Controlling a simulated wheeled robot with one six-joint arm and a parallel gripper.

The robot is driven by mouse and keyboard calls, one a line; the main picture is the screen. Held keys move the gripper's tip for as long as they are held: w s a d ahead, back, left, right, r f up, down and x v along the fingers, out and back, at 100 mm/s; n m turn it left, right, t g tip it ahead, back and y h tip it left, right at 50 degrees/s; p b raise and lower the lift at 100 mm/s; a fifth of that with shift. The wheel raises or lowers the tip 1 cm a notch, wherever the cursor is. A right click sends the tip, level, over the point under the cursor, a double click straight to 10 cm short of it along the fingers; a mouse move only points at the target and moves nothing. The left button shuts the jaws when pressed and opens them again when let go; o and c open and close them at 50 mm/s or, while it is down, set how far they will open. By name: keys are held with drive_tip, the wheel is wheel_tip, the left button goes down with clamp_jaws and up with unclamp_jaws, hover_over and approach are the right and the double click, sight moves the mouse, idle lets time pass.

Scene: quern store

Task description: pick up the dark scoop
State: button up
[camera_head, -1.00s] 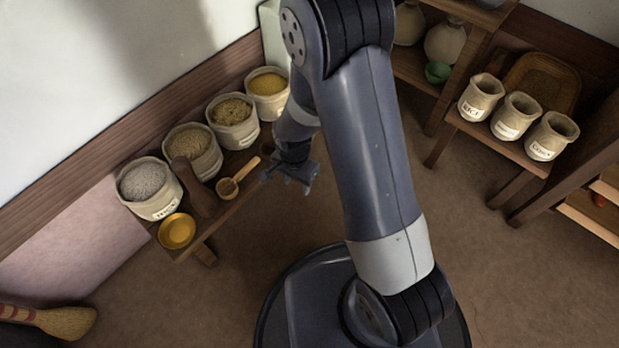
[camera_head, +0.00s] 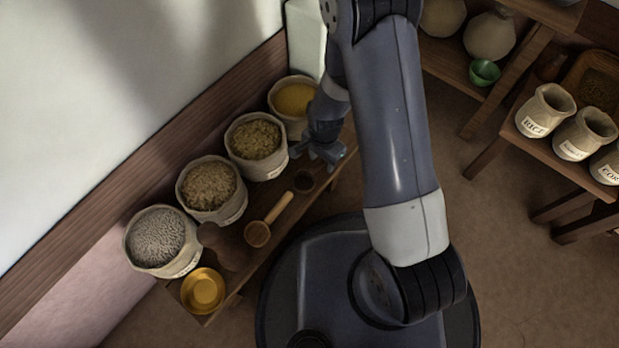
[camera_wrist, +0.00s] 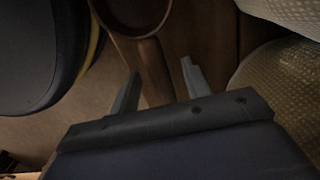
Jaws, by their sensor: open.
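The dark scoop (camera_head: 304,181) lies on the low bench, its round bowl showing just below my gripper (camera_head: 319,157) in the head view. Its handle is hidden there by my gripper. In the wrist view the scoop's bowl (camera_wrist: 133,17) is at the top, cut by the frame edge, and its brown handle (camera_wrist: 153,70) runs down between the fingertips of my gripper (camera_wrist: 160,71). My gripper is open, with nothing held. I cannot tell how high the fingers are above the handle.
A light wooden scoop (camera_head: 257,234), a dark brown object (camera_head: 226,247) and a yellow bowl (camera_head: 203,290) are on the bench (camera_head: 262,262). Several filled sacks (camera_head: 165,265) line its wall side. Another stand at right holds labelled sacks (camera_head: 541,113). Open floor (camera_head: 425,180) lies between.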

drive_tip(key=shift+f, duration=0.25)
clamp_jaws()
idle(0.4)
